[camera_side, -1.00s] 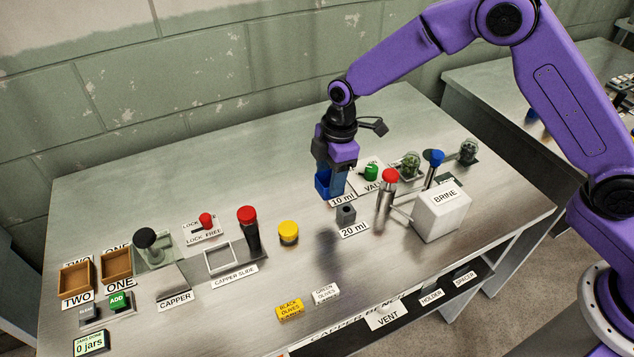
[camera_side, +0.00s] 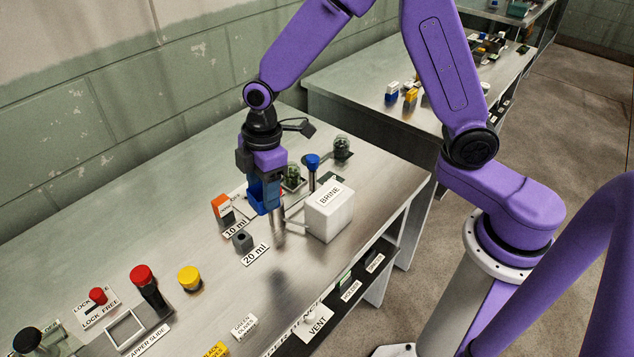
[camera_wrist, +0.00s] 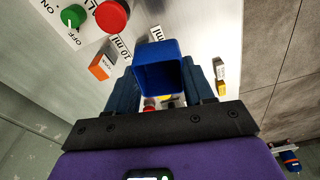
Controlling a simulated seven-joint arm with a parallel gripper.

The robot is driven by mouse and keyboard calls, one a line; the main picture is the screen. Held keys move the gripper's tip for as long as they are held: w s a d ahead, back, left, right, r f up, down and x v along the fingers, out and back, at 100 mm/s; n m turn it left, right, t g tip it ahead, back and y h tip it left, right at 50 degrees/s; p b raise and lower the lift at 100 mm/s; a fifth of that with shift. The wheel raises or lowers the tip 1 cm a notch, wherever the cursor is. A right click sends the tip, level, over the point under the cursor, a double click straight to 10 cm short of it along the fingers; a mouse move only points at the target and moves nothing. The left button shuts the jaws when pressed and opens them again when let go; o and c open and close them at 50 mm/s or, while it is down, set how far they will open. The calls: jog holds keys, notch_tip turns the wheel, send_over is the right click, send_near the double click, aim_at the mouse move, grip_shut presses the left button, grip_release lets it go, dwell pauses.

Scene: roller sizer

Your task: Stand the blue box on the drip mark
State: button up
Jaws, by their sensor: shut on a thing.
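The blue box (camera_side: 267,199) is held above the bench between my gripper's fingers. In the wrist view the box (camera_wrist: 166,66) is open at the end facing the camera, with a hollow inside. My gripper (camera_side: 262,190) is shut on it. In the side view they hang right of the 10 ml label and left of the white BRINE box, in front of a metal post, mostly hiding it. I cannot make out the drip mark in either view.
An orange block (camera_side: 222,208) stands by the 10 ml label (camera_side: 235,228). A grey block (camera_side: 242,241) stands by the 20 ml label. The white BRINE box (camera_side: 330,211), a blue-topped post (camera_side: 312,165) and jars (camera_side: 342,147) crowd the right. Bench is bare behind the orange block.

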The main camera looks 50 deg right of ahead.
jog(key=d+r+m+t+h, duration=0.1)
jog(key=d+r+m, duration=0.2)
jog(key=d+m, duration=1.5)
jog(key=w+d+f+n, duration=0.1)
jog(key=d+f+n, duration=0.25)
jog(key=d, duration=0.35)
jog(key=d+f+n, duration=0.2)
jog(key=d+n, duration=0.2)
jog(key=d, duration=0.2)
jog(key=f+n, duration=0.1)
jog(key=f, duration=0.1)
jog(key=f+n, duration=0.1)
jog(key=f, duration=0.1)
jog(key=w+f+n, duration=0.1)
jog(key=f, duration=0.1)
jog(key=shift+w+a+f+y, duration=0.1)
jog(key=shift+a+f+y, duration=0.15)
jog(key=shift+a+y, duration=0.15)
jog(key=a, duration=0.2)
jog(key=w+a+f, duration=0.1)
jog(key=shift+a+n, duration=0.3)
jog(key=shift+n, duration=0.05)
jog(key=shift+a+f, duration=0.2)
jog(key=shift+a, duration=0.05)
jog(key=shift+a+f, duration=0.1)
jog(key=shift+f, duration=1.35)
jog(key=shift+f, duration=0.1)
